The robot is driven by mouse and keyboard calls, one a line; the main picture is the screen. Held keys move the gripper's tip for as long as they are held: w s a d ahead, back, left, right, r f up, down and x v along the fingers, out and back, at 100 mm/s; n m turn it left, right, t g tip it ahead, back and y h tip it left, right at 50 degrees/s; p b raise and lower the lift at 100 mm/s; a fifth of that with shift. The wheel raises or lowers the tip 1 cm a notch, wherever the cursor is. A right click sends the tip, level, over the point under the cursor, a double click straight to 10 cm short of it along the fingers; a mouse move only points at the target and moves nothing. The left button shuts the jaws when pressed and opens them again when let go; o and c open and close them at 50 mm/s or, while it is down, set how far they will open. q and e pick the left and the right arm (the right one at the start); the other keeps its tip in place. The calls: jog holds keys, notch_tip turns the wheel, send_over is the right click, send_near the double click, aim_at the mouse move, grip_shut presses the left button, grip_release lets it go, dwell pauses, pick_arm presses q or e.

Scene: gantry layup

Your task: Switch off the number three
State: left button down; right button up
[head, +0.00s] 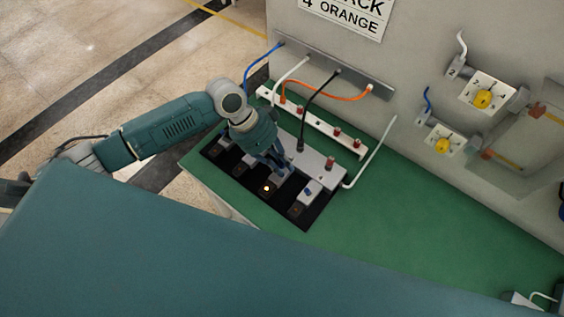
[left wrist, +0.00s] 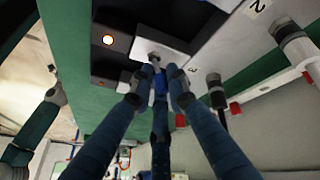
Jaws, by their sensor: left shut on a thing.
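The switch panel (head: 318,212) is a black strip with switches and small lamps on the green bench. In the left wrist view, the number three switch (left wrist: 172,44) is a white block with a lever, beside a printed 3. My left gripper (head: 280,170) reaches down onto it; in the left wrist view the fingers (left wrist: 159,78) are shut around its lever, hiding part of it. The lamp (head: 267,188) in line with this switch glows, also in the left wrist view (left wrist: 107,40). Nearer is another switch (head: 311,190) with a blue lever. My right gripper is not seen.
A black cable (head: 318,97) plugs in beside the switches. A white rail (head: 320,127) with red-topped posts stands behind. A loose white cable (head: 375,150) rises at the right. Yellow-knobbed units (head: 483,98) are on the wall.

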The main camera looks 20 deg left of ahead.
pick_arm(q)
jog(key=shift+s+a+t+h, duration=0.15)
jog(key=shift+a+t+h, duration=0.15)
jog(key=shift+t, duration=0.6)
jog(key=shift+s+a+m+t+h+b, duration=0.1)
jog(key=shift+s+m+t+h+b, duration=0.25)
jog(key=shift+t+b, duration=0.35)
jog(key=t+b, duration=0.1)
jog(key=t+h+b, duration=0.1)
jog(key=b, duration=0.1)
jog(key=shift+s+a+m, duration=0.1)
jog(key=shift+s+m, duration=0.15)
jog(key=shift+m, duration=0.1)
jog(key=shift+s+r+t+h+b, duration=0.1)
jog(key=shift+t+h+b, duration=0.15)
jog(key=shift+t+b, duration=0.4)
jog(key=shift+r, duration=0.1)
jog(key=c, duration=1.8)
grip_release()
jog(key=shift+o, duration=0.2)
jog(key=shift+a, duration=0.1)
jog(key=shift+s, duration=0.1)
